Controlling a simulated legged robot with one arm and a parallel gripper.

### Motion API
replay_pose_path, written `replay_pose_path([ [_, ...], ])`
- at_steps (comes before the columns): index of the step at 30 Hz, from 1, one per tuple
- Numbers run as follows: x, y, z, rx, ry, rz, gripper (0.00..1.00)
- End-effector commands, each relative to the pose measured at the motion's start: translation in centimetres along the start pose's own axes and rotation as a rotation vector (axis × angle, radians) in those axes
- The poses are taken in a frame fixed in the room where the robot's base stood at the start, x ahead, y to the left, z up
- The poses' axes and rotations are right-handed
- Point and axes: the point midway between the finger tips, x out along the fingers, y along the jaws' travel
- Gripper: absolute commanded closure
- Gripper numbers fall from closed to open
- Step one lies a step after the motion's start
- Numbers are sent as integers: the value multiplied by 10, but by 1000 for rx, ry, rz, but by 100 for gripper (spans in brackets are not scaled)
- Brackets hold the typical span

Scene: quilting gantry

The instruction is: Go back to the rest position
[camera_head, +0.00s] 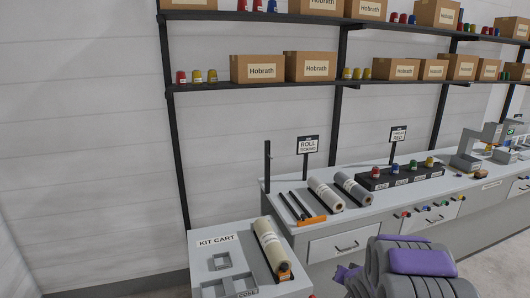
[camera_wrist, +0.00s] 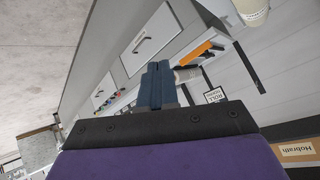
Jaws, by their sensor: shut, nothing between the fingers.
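In the wrist view my gripper (camera_wrist: 160,66) has its two blue-grey fingers together, with nothing between them. Its dark mount and a purple part of my arm fill the lower part of that view. In the head view my grey and purple arm is folded at the lower right, in front of the counter (camera_head: 440,181); I cannot make out the fingertips there. The gripper appears clear of the counter and its goods.
The kit cart (camera_head: 206,264) stands at lower left with a cream roll (camera_head: 268,243) on it. Two rolls, an orange-handled tool (camera_head: 312,221) and a dark rack (camera_head: 372,181) of thread cones are on the counter. Shelves above hold cardboard boxes (camera_head: 257,68). Floor shows at lower right.

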Motion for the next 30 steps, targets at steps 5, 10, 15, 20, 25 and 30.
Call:
replay_pose_path([
  [5, -59, 11, 0, -72, -79, 136, 100],
  [10, -120, 18, 13, -127, -183, 235, 100],
  [15, -186, 13, 45, -181, -314, 312, 100],
  [20, -249, 4, 84, -231, -451, 346, 100],
  [25, -317, 1, 131, -281, -621, 339, 100],
  [30, -383, -1, 179, -338, -788, 287, 100],
])
